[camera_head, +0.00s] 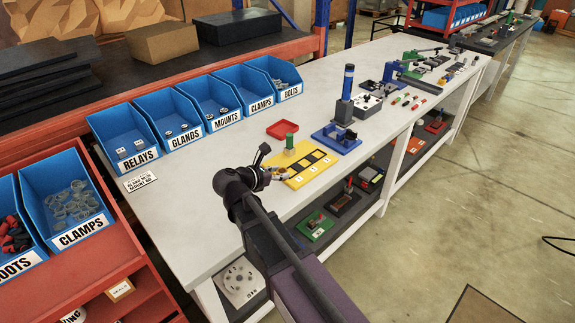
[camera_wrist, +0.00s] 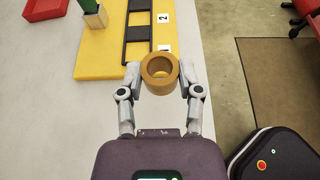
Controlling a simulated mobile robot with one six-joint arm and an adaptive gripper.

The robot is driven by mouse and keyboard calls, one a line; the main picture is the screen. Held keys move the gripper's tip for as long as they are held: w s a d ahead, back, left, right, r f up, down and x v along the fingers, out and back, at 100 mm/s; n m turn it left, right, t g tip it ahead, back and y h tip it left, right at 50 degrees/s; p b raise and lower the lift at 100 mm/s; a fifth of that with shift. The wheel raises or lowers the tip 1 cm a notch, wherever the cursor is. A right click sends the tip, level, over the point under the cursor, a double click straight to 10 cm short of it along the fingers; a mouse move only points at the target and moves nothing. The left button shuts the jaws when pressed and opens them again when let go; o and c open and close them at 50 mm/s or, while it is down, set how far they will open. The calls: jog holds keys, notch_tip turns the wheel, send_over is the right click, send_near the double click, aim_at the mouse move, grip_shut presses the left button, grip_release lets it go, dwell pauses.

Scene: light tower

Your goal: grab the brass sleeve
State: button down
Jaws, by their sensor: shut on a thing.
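The brass sleeve (camera_wrist: 159,86) is a short, hollow, gold-brown ring in the wrist view. My gripper (camera_wrist: 159,78) is shut on it, with one finger against its left side and one against its right. The sleeve is at the near edge of a yellow board (camera_wrist: 98,62) with a black frame and numbered places. In the head view my gripper (camera_head: 281,174) is at the near left end of the yellow board (camera_head: 299,182), and the sleeve is too small there to make out clearly.
A green post (camera_head: 290,140) stands on the yellow board, with a red tray (camera_head: 282,129) behind it. A blue fixture (camera_head: 334,139) stands to the right. Labelled blue bins (camera_head: 126,141) line the table's back edge. Bare white tabletop (camera_head: 207,176) lies left of the board.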

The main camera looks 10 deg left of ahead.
jog(key=shift+s+a, duration=0.3)
jog(key=shift+s, duration=0.35)
